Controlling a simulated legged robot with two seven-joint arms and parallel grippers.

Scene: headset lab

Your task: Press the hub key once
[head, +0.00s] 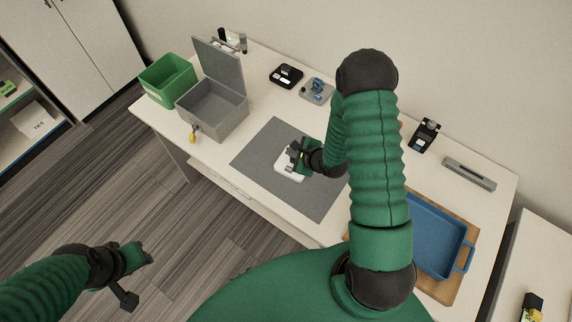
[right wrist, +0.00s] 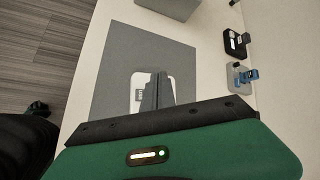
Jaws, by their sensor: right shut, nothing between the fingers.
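A white device, which looks like the hub (head: 288,168), lies on the grey mat (head: 262,150) on the table. In the right wrist view the hub (right wrist: 135,104) shows a small grey patch on its left part; the fingers cover its right part. My right gripper (head: 297,155) is shut and empty, with its fingertips over the hub. Whether they touch it, and where the key is, I cannot tell. My left gripper (head: 146,254) hangs over the floor, away from the table; its fingers are too unclear to read.
A grey box with raised lid (head: 215,108) and a green bin (head: 167,77) stand at the table's left. Behind the mat are a black device (head: 286,75) and a grey device with a blue part (head: 316,91). A blue tray (head: 436,235) lies at the right.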

